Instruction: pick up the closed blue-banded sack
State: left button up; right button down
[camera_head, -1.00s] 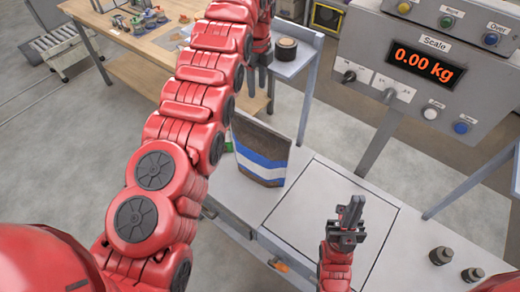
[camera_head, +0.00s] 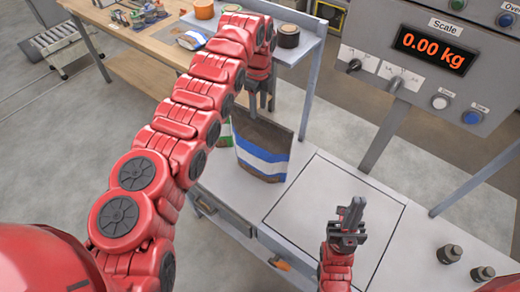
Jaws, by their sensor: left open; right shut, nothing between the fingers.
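The blue-banded sack (camera_head: 262,158) stands upright on the light table, brown with a blue and white band. Its top edge looks flat and closed. My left gripper (camera_head: 261,103) is open, fingers pointing down, just above and behind the sack's top edge in the picture. I see no contact, and the sack hides nothing of the fingertips that I can make out clearly. My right gripper (camera_head: 349,212) is shut and empty, over the square scale plate (camera_head: 310,190) to the right of the sack.
A green and white item (camera_head: 225,141) sits partly hidden left of the sack. The scale display (camera_head: 429,48) stands at upper right. Two dark weights (camera_head: 449,254) are at lower right. A side shelf (camera_head: 300,49) with a dark roll (camera_head: 288,36) lies behind my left gripper.

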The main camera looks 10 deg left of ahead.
aim_at(260, 119)
pick_arm(q)
jog(key=shift+s+d+f+p, duration=0.1)
jog(key=shift+s+f+p, duration=0.05)
jog(key=shift+f+p, duration=0.35)
jog(key=f, duration=0.1)
jog(key=f+p, duration=0.2)
jog(key=shift+s+d, duration=0.15)
jog(key=shift+s, duration=0.1)
jog(key=shift+f, duration=0.4)
grip_shut()
dwell(0.5)
